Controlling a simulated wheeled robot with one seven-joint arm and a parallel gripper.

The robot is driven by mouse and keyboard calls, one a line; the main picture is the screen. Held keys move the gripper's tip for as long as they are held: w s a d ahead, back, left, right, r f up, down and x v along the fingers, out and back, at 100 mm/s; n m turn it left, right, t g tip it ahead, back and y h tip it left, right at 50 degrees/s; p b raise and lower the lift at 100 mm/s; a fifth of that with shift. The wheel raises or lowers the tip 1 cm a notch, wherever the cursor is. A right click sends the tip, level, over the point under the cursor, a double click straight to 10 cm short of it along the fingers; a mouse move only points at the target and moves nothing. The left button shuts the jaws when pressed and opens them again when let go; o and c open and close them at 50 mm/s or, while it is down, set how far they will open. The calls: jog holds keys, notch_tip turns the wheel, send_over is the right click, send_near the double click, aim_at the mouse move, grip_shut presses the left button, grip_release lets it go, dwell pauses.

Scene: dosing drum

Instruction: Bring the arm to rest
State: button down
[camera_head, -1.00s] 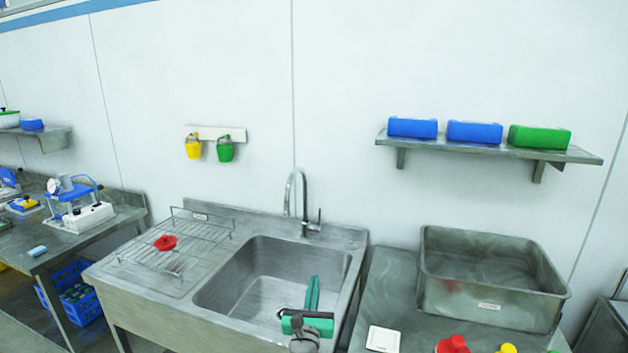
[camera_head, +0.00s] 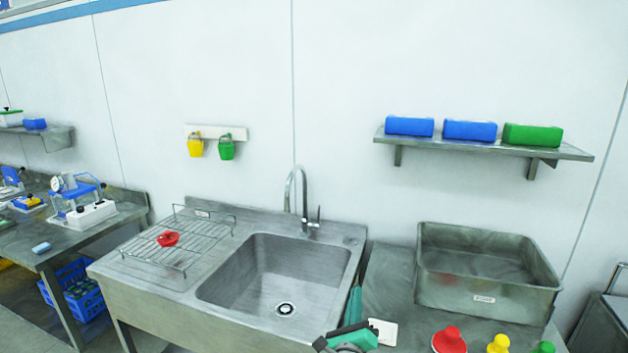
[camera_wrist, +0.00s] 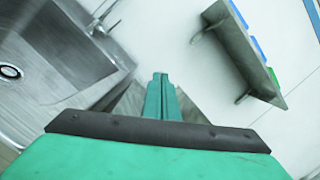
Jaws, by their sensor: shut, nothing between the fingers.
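My gripper (camera_head: 354,306) has teal fingers and shows at the bottom middle of the head view, over the gap between the sink's right edge and the right-hand table. Its fingers are together and hold nothing. In the wrist view the closed teal fingers (camera_wrist: 161,97) point away from the camera, with the sink to their left and the wall shelf to their right. Only the end of my arm shows in the head view; the rest is out of frame.
The steel sink (camera_head: 220,317) with its faucet (camera_head: 303,200) is left of my gripper. A white square plate (camera_head: 383,332) lies close to its right. A steel tub (camera_head: 485,299) and red (camera_head: 449,341) and yellow (camera_head: 498,344) knobbed items stand farther right. A wall shelf (camera_head: 480,146) is above.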

jog(key=s+d+f+n, duration=0.3)
jog(key=s+d+n, duration=0.4)
jog(key=s+n, duration=0.35)
jog(key=s+a+f+n+y, duration=0.2)
jog(key=s+f+n, duration=0.5)
jog(key=s+n, duration=0.45)
jog(key=s+a+f+n+g, duration=0.1)
jog(key=s+a, duration=0.4)
jog(key=s, duration=0.6)
jog(key=s+a+f+n+g+y, duration=0.1)
jog(key=s+a+f+n, duration=0.2)
jog(key=s, duration=0.9)
jog(key=s+a+f+n+g+y, duration=0.1)
jog(key=s+a+n, duration=0.3)
jog(key=s+a, duration=0.4)
jog(key=s+f+g, duration=0.1)
jog(key=s, duration=0.2)
jog(key=shift+s, duration=0.35)
jog(key=shift+a, duration=0.1)
